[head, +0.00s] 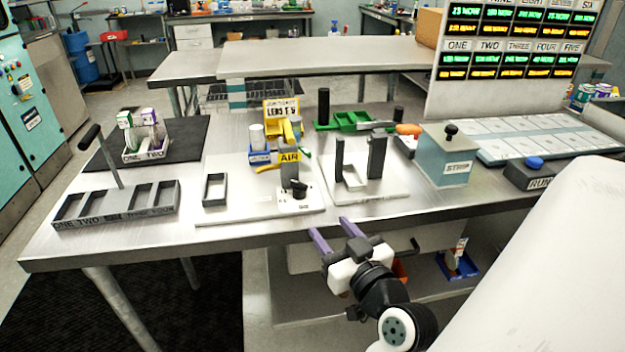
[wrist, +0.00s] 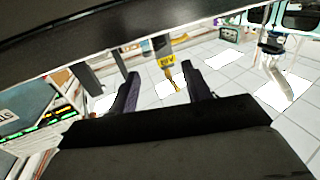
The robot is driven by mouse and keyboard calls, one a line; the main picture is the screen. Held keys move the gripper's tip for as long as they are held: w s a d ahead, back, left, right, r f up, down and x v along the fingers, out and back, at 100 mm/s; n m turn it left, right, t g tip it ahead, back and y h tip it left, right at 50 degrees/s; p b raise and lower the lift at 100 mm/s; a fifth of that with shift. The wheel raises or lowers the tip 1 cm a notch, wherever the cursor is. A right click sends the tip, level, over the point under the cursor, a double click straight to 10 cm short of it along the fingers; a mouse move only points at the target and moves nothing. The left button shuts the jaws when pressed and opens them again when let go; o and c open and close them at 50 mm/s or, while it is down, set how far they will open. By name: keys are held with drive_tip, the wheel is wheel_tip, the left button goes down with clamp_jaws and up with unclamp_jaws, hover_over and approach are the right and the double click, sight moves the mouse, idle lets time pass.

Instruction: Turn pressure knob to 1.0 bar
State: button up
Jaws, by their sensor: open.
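A small black knob (head: 298,188) stands on the white air station plate (head: 250,207), below the yellow AIR tag (head: 289,156). It is likely the pressure knob, but its scale is too small to read. My gripper (head: 334,229) is open and empty, with two purple fingers in front of the table's front edge. It is apart from the knob, to its lower right in the head view.
A grey slotted rack (head: 118,205) with a tall black handle is at the left. A white plate with dark posts (head: 376,157) stands right of the air station. A STRIP box (head: 447,170) and RUN box (head: 520,178) are farther right. The table's front edge (head: 180,248) is close to my gripper.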

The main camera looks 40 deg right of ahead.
sight(302, 192)
drive_tip(key=p+x, duration=0.3)
drive_tip(key=x, duration=1.1)
drive_tip(key=shift+p, duration=0.35)
drive_tip(key=shift+f, duration=0.1)
drive_tip(key=c, duration=1)
